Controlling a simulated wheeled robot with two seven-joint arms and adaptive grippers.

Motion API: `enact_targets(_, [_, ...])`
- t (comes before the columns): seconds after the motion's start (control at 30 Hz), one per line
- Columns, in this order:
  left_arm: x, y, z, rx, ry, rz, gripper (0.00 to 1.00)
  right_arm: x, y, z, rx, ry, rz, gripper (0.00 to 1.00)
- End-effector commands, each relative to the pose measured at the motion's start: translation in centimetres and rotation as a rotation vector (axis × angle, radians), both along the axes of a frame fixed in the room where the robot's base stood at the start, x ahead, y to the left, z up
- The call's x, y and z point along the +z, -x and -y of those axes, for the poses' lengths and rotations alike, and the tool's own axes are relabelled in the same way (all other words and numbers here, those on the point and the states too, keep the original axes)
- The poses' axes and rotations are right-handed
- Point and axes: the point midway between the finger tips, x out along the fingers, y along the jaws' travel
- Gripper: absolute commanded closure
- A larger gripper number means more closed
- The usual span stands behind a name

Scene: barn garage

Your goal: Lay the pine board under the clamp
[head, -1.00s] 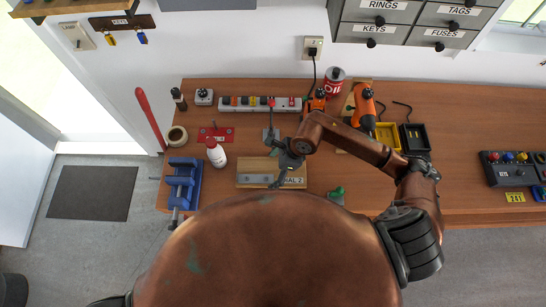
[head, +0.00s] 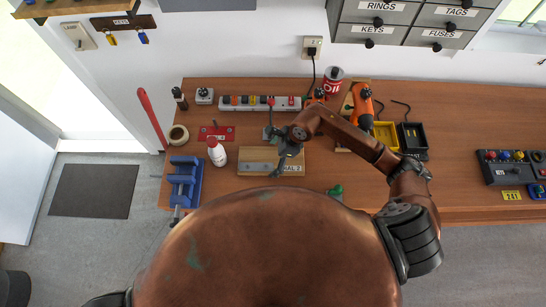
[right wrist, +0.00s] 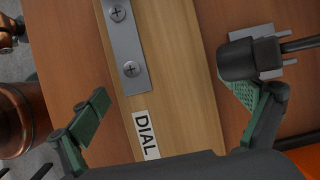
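The pine board (head: 258,169) lies flat on the bench, with a grey metal strip and a "DIAL" label; it fills the middle of the right wrist view (right wrist: 180,80). The clamp (head: 268,134) stands just behind it; in the right wrist view the clamp (right wrist: 250,58) shows its dark body, grey base and rod beside the board's far edge, not over the board. My right gripper (head: 284,159) is open above the board's label end. In the wrist view its green-padded fingers (right wrist: 165,106) show on either side of the board; contact is unclear. My left gripper is out of view.
A white bottle (head: 216,152) and blue vise (head: 185,183) stand left of the board. A power strip (head: 260,102) lies behind the clamp. An orange drill (head: 362,105) and yellow bin (head: 387,135) are right, and a green-topped object (head: 335,191) is front right.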

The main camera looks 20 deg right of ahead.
Motion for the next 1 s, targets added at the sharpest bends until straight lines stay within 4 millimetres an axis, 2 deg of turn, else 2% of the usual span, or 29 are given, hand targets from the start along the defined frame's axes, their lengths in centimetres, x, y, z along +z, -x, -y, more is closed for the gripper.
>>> enact_targets(0.33, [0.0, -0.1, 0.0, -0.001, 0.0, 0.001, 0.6, 0.1, 0.0, 0.0, 0.0, 0.0, 0.001, 0.0])
enact_targets(0.47, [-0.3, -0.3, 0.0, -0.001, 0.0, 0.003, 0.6, 1.0, 0.0, 0.5, 0.0, 0.001, 0.003, 0.0])
enact_targets(0.57, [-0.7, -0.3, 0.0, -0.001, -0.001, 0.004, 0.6, 2.4, 0.2, 1.1, 0.002, 0.003, 0.003, 0.0])
enact_targets(0.8, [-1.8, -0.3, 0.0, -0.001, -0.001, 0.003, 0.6, 7.1, 0.7, 3.0, 0.001, 0.004, 0.005, 0.0])
enact_targets(1.0, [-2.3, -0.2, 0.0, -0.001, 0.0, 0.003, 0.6, 10.0, 1.1, 4.0, 0.0, 0.002, 0.003, 0.0])
